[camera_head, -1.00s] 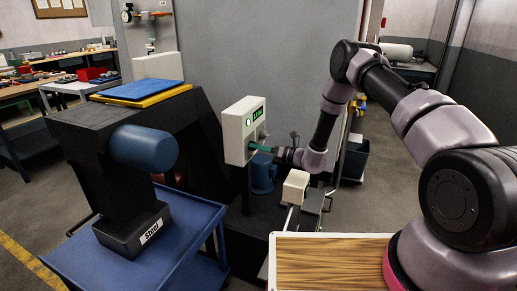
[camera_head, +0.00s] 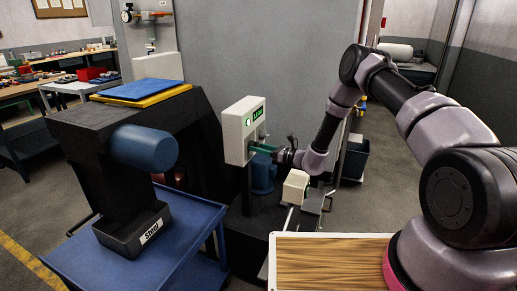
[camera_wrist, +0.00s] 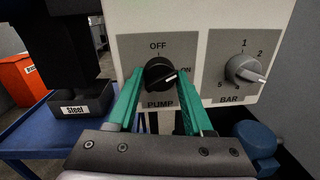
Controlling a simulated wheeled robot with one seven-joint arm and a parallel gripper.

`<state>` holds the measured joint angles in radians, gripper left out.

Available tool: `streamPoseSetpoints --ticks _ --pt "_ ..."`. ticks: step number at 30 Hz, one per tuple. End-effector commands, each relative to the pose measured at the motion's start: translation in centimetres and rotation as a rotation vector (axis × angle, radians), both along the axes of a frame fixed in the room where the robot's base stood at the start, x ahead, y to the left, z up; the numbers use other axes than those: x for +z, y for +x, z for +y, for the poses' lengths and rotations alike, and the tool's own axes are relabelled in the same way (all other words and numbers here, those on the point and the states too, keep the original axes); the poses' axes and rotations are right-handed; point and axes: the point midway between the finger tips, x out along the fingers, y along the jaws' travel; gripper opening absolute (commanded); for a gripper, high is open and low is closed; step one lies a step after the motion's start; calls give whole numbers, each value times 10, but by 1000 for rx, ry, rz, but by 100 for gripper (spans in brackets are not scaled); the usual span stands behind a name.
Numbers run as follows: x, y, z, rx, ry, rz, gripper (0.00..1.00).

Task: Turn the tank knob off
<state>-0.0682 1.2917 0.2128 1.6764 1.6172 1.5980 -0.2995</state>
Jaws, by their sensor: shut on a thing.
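A light grey control box (camera_head: 234,145) with a lit green display stands at mid-picture in the head view. In the wrist view its front carries a black knob (camera_wrist: 159,72) labelled PUMP, with OFF above and ON to the right. The knob's white mark points right and slightly up, by ON. A grey knob (camera_wrist: 244,70) labelled BAR, with a number scale, sits to its right. No label reading tank shows. My gripper (camera_wrist: 160,84) has its teal fingers on either side of the black knob, shut on it. My gripper also shows at the box in the head view (camera_head: 264,149).
A blue cart (camera_head: 185,240) bears a black block labelled Steel (camera_head: 130,235). A blue tank-like body (camera_head: 263,173) is below the box. A small cream box (camera_head: 295,187) stands below my wrist. A wood-topped surface (camera_head: 325,262) lies in front.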

Motion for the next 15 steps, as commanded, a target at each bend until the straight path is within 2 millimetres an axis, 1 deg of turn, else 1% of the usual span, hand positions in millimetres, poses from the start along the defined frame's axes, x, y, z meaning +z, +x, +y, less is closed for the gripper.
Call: streamPoseSetpoints --ticks 15 --pt "-3 0 -1 0 -169 -458 0"
